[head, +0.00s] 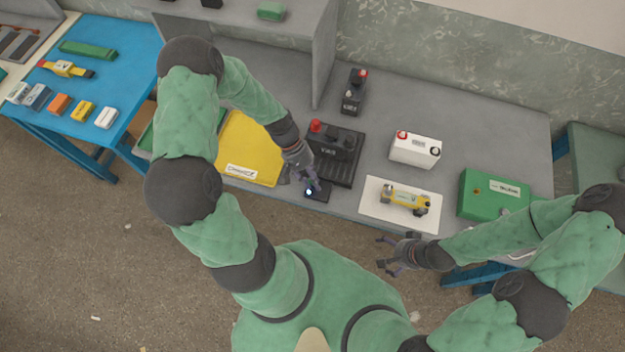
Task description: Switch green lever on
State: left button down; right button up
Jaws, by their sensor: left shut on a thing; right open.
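My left gripper (311,180) reaches down to a small black box (322,194) near the front edge of the grey bench. It is shut at the top of this box, and its fingers hide what lies between them. A small bright bluish-white light shows on the box beside the fingertips. I cannot make out a green lever; the fingers may cover it. My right gripper (385,255) is open and empty, off the bench's front edge, below the white mat.
On the grey bench (480,125) are a black unit with a red knob (338,152), a yellow panel (250,150), a white battery (415,150), a white mat (372,205) with a yellow device (404,197), and a green box (490,195). A blue table (130,60) stands left.

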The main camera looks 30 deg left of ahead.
pick_arm(q)
jog(key=shift+w+a, duration=0.1)
jog(key=c, duration=1)
grip_release()
jog(key=v, duration=1.2)
